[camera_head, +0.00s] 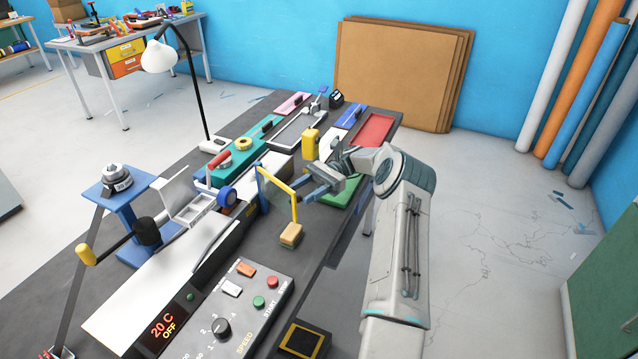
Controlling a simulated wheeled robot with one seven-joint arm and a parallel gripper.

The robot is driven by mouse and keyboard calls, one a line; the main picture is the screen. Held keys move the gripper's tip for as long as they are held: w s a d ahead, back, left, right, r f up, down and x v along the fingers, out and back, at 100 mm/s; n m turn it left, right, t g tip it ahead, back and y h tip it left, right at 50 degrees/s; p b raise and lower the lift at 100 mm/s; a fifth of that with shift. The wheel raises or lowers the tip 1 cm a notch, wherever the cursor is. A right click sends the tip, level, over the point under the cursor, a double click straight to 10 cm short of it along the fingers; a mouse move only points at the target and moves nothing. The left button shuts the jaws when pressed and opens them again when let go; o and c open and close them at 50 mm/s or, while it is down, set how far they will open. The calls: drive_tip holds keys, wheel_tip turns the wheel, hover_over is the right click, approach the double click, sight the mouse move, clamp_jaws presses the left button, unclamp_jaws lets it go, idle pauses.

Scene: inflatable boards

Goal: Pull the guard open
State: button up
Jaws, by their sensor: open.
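The guard seems to be the clear, faintly tinted panel (268,191) beside a bent yellow bar (281,184), over the machine in the middle of the bench. The yellow bar runs down to a tan block (291,235) at the bench's right side. My gripper (306,198) reaches in from the right with its blue fingers pointing left. It is open, just right of the yellow bar. From this angle I cannot tell whether a finger touches the bar. Nothing shows between the fingers.
A control panel (245,310) with a knob and buttons lies at the near end of the bench. A blue stand with a yellow-handled crank (115,242) is at left. A white lamp (160,56) stands behind. Colored boards fill the far end. Open floor lies right.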

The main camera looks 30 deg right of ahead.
drive_tip(key=s+d+r+p, duration=0.1)
drive_tip(key=s+d+r, duration=0.7)
drive_tip(key=r, duration=0.2)
drive_tip(key=shift+d+r, duration=0.25)
drive_tip(key=shift+r, duration=0.05)
